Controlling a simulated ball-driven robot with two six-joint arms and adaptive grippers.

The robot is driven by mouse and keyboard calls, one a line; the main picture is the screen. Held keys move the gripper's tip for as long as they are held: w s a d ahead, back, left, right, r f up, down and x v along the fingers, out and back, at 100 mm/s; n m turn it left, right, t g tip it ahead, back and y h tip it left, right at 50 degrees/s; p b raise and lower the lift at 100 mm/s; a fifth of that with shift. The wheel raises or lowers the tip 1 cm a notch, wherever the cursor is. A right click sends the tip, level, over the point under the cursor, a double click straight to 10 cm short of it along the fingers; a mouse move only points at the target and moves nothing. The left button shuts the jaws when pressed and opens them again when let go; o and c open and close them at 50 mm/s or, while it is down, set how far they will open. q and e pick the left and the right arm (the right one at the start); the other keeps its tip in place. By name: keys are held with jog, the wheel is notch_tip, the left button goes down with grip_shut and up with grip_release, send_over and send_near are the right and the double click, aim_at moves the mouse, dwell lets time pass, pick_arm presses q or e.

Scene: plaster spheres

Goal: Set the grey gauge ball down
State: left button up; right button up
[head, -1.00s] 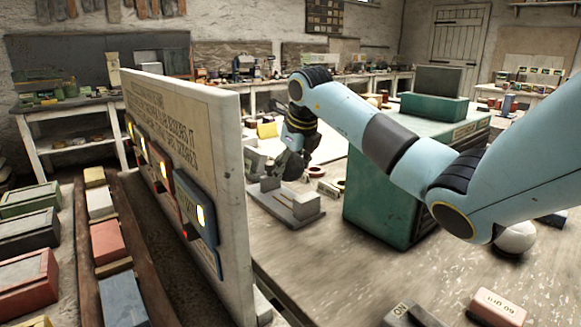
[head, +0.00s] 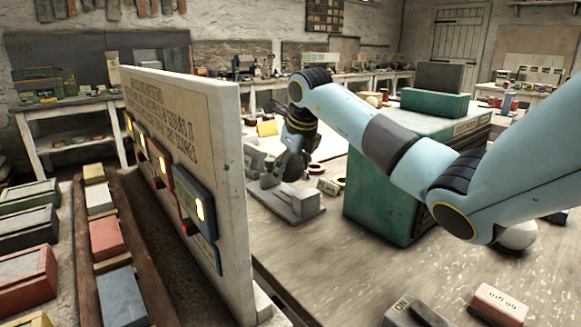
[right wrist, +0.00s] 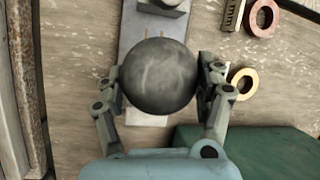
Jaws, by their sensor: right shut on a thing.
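The grey gauge ball (right wrist: 160,77) is dark, with pale streaks, and sits between the fingers of my right gripper (right wrist: 161,84) in the right wrist view. The fingers are shut on it from both sides. In the head view my right gripper (head: 288,166) is small and dark, over the rear of a grey metal fixture (head: 301,203) on the bench. The fixture's pale plate (right wrist: 147,35) lies beneath the ball in the right wrist view; whether the ball touches it I cannot tell. My left gripper is not in view.
A green box (head: 385,200) stands right of the fixture, and an upright sign panel (head: 232,180) left of it. Metal rings (right wrist: 262,18) lie beside the plate. A pale ball (head: 518,236) is partly behind my right arm.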

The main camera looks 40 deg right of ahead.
jog(key=shift+f+b, duration=1.75)
jog(key=shift+f, duration=0.7)
jog(key=o, duration=1.6)
jog(key=shift+o, duration=0.9)
jog(key=shift+r, duration=0.1)
jog(key=shift+r+p, duration=1.4)
jog(key=shift+r, duration=0.55)
jog(key=shift+f, duration=0.15)
